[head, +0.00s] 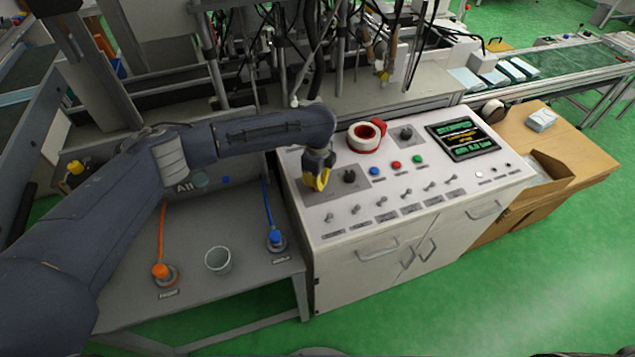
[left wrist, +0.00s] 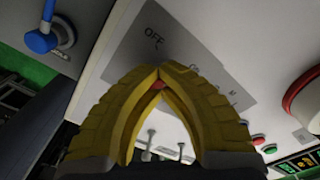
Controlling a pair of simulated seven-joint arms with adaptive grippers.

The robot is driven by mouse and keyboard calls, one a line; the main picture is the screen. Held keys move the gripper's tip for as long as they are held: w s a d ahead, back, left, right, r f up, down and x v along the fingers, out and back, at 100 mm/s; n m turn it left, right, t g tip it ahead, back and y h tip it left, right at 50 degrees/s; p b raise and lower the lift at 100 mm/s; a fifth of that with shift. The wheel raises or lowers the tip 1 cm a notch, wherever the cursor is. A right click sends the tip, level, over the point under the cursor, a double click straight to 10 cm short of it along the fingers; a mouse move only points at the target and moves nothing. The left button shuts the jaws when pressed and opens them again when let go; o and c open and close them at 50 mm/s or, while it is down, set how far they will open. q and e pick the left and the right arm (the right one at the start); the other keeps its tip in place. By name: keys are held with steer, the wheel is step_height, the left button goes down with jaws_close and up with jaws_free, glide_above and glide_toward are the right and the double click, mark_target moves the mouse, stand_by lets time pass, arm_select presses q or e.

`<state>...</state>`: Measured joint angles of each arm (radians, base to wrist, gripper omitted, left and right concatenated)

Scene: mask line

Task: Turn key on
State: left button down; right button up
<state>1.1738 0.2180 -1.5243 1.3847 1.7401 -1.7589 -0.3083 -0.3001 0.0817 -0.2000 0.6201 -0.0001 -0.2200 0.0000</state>
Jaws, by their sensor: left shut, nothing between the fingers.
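The white control console (head: 330,228) carries a grey plate (head: 322,196) with a black knob or key switch (head: 349,177) on it. My left gripper (head: 318,182), with yellow fingers, points down over this plate, just left of the black switch. In the left wrist view its fingertips (left wrist: 160,74) meet and hold nothing. The grey plate (left wrist: 150,40) lies beyond them with an "OFF" label (left wrist: 153,37); other lettering is partly covered. The switch is hidden behind the fingers there. Whether the fingers touch it, I cannot tell. My right gripper is out of view.
A second black knob (head: 406,133), a red-and-white tape roll (head: 366,136), coloured buttons (head: 396,165), a row of toggle switches (head: 405,194) and a screen (head: 462,138) are on the console.

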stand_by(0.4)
arm_select(q)
steer(key=c, duration=1.5)
jaws_free()
steer(key=shift+c, duration=0.2)
steer(key=o, duration=0.4)
steer(key=shift+c, duration=0.2)
steer(key=o, duration=0.4)
step_height(320, 180, up, 12)
